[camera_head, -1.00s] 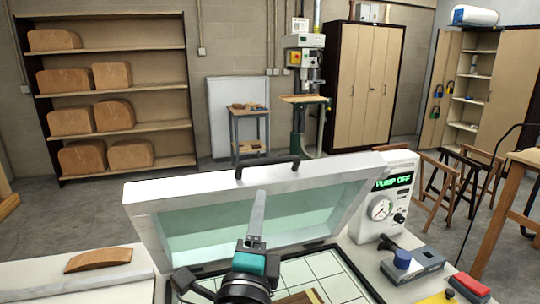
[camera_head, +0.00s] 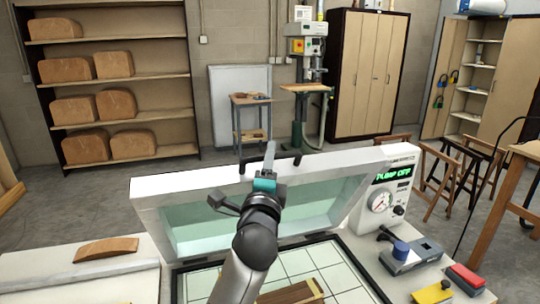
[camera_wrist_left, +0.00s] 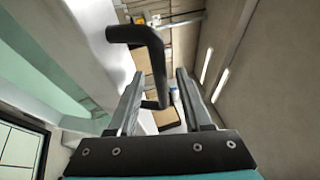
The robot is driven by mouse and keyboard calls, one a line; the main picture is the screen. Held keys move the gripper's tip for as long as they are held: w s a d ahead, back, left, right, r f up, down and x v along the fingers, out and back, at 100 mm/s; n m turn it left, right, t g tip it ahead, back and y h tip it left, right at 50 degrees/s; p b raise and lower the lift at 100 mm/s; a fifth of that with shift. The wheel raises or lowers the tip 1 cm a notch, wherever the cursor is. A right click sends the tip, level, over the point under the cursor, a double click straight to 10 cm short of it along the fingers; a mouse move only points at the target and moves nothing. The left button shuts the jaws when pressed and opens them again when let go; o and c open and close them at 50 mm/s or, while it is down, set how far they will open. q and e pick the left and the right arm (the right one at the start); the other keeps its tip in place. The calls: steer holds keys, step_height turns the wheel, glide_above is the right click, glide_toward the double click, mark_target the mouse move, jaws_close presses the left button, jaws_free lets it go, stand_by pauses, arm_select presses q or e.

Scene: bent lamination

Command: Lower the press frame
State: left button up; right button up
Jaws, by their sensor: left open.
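The press frame (camera_head: 350,160) stands raised and tilted back behind the gridded press bed (camera_head: 340,272), with a pale green translucent sheet in it. Its black handle (camera_head: 284,161) is on the top edge. My left gripper (camera_head: 269,158) is at the handle in the head view and hides part of it. In the left wrist view the handle (camera_wrist_left: 155,65) lies between the two open fingers of my left gripper (camera_wrist_left: 158,95); I cannot tell whether they touch it. My right gripper is not in view.
A control box (camera_head: 386,190) reading "PUMP OFF" stands right of the frame. Wood strips (camera_head: 292,292) lie on the bed. A curved wooden piece (camera_head: 106,249) is at left.

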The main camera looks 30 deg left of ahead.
arm_select(q)
steer(key=shift+w+a+r, duration=0.15)
steer(key=shift+w+a, duration=0.1)
steer(key=shift+w, duration=0.25)
steer(key=shift+c, duration=0.4)
jaws_close()
stand_by(0.8)
